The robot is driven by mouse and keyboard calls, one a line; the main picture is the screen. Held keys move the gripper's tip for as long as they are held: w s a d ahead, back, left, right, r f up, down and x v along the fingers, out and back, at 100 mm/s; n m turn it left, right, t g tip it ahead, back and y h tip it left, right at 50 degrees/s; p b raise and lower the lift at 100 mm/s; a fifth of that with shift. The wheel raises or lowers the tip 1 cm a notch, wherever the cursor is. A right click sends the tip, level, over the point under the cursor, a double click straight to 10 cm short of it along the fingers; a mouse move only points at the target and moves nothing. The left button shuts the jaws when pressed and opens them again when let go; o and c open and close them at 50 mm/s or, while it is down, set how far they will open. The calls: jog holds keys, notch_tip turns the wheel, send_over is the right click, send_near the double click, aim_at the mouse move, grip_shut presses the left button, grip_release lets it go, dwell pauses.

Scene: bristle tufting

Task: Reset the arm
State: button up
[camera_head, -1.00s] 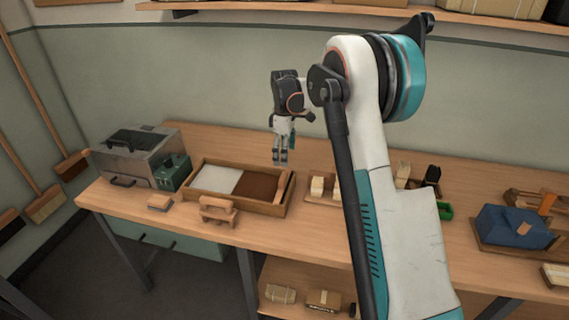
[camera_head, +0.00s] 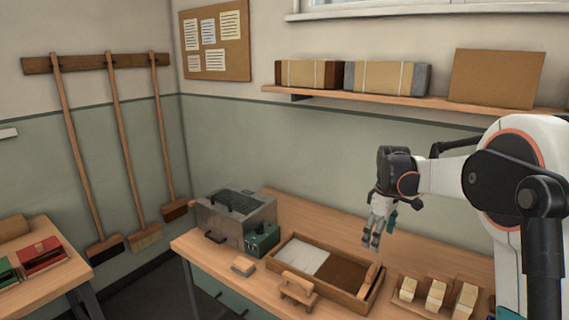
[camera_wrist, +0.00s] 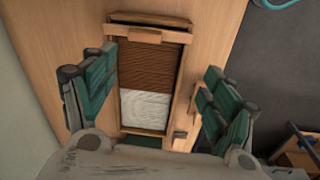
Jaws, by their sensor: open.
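My gripper (camera_head: 372,241) hangs from my arm above the workbench, fingers pointing down. In the wrist view my gripper (camera_wrist: 160,105) has its green-padded fingers wide apart, with nothing between them. Below it lies the wooden tray (camera_head: 366,303) with a white half (camera_head: 303,254) and a brown half (camera_head: 342,272). The tray also shows in the wrist view (camera_wrist: 184,95), between the fingers but well below them.
A grey metal machine with a green box (camera_head: 262,240) stands left of the tray. A wooden stand (camera_head: 297,289) and a small block (camera_head: 243,266) sit in front. Pale blocks (camera_head: 436,295) are at the right. A wall shelf (camera_head: 400,99) runs behind my arm.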

jog(key=s+a+r+m+t, duration=0.25)
jog(key=s+r, duration=0.25)
jog(key=s, duration=0.4)
jog(key=s+a+r+m+t, duration=0.1)
jog(key=s+a+r+m, duration=0.15)
jog(key=s+r, duration=0.4)
jog(key=s+a+f+m+t, duration=0.1)
jog(key=s+a+f+m, duration=0.1)
jog(key=s, duration=0.7)
jog(key=s+a+f+m+t, duration=0.1)
jog(key=s+f, duration=0.3)
jog(key=s, duration=0.6)
jog(key=shift+s+a+f+m+t, duration=0.25)
jog(key=shift+a+m+t, duration=0.1)
jog(key=shift+a+m, duration=0.4)
